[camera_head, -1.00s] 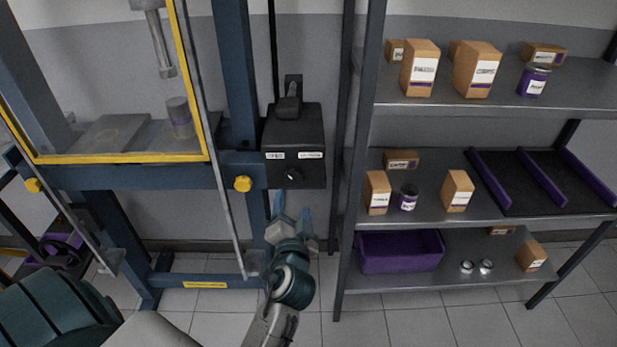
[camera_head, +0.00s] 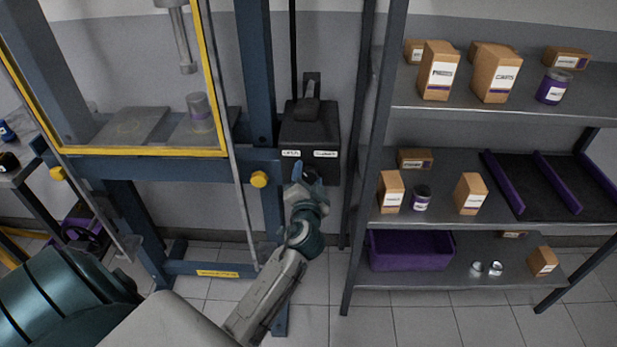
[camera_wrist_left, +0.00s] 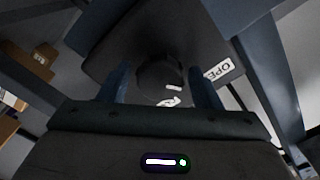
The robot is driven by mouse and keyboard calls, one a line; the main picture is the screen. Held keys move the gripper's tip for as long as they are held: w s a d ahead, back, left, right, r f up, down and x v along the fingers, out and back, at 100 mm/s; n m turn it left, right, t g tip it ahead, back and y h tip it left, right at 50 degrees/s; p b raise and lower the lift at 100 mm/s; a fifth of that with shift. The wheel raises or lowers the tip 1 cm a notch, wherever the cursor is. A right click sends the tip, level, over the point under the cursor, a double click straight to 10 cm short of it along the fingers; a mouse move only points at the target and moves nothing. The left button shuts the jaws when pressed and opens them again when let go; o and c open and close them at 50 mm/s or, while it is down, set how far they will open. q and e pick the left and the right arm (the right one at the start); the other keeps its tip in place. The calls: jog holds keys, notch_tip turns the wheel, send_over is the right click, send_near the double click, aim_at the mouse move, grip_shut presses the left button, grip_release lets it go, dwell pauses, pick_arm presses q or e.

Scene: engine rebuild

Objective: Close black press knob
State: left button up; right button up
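The black press knob (camera_wrist_left: 158,76) is on the front of a dark control box (camera_head: 310,136) mounted on the press. The box has two white labels; the left wrist view shows part of one reading "OPE". In the head view my left gripper (camera_head: 307,178) is in front of the box and hides the knob. In the left wrist view its two blue fingers (camera_wrist_left: 162,88) stand apart on either side of the knob, with gaps showing. It is open and empty. I cannot tell how deep the fingertips reach around the knob. My right gripper is not in view.
The blue press frame (camera_head: 262,70) with a yellow-edged guard (camera_head: 140,151) stands left of the box. A yellow knob (camera_head: 259,179) sits close left of my gripper. A metal shelf (camera_head: 480,217) with boxes, jars and a purple bin (camera_head: 410,252) stands close on the right.

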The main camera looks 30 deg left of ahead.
pick_arm(q)
jog(key=c, duration=0.8)
jog(key=shift+o, duration=0.2)
jog(key=shift+m, duration=0.4)
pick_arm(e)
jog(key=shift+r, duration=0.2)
pick_arm(q)
jog(key=shift+m+p, duration=0.3)
jog(key=shift+p, duration=0.05)
jog(key=shift+r+m+p, duration=0.1)
jog(key=shift+m+p, duration=0.45)
jog(key=shift+m, duration=0.65)
jog(key=m+p, duration=0.1)
jog(key=m, duration=0.2)
jog(key=shift+m+p, duration=0.3)
jog(key=shift+p, duration=0.1)
jog(key=m+p, duration=0.1)
jog(key=m, duration=0.2)
jog(key=shift+p, duration=0.4)
jog(key=shift+m+p, duration=0.7)
jog(key=shift+m, duration=1.1)
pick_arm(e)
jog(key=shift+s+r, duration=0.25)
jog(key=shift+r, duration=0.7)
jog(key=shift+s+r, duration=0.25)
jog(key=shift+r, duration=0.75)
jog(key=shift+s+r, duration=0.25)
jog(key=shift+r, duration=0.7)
